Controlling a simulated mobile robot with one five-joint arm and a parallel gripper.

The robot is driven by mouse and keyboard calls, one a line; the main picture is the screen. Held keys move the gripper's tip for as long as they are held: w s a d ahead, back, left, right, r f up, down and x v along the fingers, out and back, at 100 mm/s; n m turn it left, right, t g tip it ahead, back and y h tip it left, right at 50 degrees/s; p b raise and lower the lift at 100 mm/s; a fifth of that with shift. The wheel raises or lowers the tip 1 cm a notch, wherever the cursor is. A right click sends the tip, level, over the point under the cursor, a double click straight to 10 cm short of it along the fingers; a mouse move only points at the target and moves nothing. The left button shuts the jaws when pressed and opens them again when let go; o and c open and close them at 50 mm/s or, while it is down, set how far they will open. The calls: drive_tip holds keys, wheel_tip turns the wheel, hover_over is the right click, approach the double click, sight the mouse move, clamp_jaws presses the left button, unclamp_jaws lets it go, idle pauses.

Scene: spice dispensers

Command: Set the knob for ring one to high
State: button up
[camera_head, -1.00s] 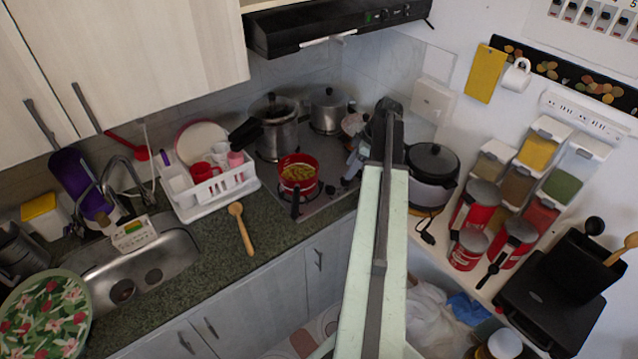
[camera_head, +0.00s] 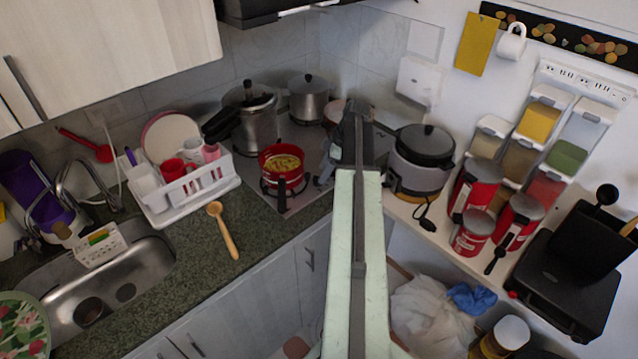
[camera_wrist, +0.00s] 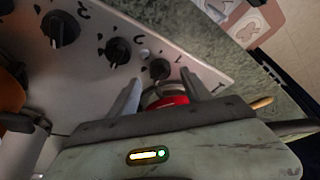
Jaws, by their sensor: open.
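The wrist view shows the cooktop's light control panel (camera_wrist: 90,75) with black knobs: one at upper left (camera_wrist: 60,28), a middle one (camera_wrist: 118,50) and a right one (camera_wrist: 158,68). Markings sit beside them, but I cannot tell for sure which knob is ring one or its setting. My gripper (camera_wrist: 160,88) is open, its fingers spread below the right knob in the picture, not closed on it. A red item shows partly between the fingers. In the head view the cooktop (camera_head: 308,190) is partly hidden by my arm.
A red pot of food (camera_head: 282,163) stands on the cooktop, with steel pots (camera_head: 257,125) behind. A rice cooker (camera_head: 420,160) is to the right. A wooden spoon (camera_head: 224,230) lies on the counter, near a white dish rack (camera_head: 190,190).

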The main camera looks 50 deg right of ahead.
drive_tip(key=b+x, duration=0.2)
drive_tip(key=x, duration=0.1)
drive_tip(key=shift+a+f, duration=0.1)
drive_tip(key=shift+f, duration=0.15)
drive_tip(key=shift+r, duration=0.1)
clamp_jaws()
drive_tip(key=shift+a+m, duration=0.1)
drive_tip(key=shift+m, duration=0.2)
drive_tip(key=m, duration=0.2)
drive_tip(key=m+t+h, duration=0.1)
drive_tip(key=m, duration=0.1)
drive_tip(key=shift+s+a+h, duration=0.1)
drive_tip(key=shift+a+h, duration=0.1)
drive_tip(key=shift+h, duration=0.1)
drive_tip(key=m+h, duration=0.1)
drive_tip(key=m, duration=0.4)
drive_tip(key=shift+h, duration=0.4)
drive_tip(key=shift+m, duration=0.3)
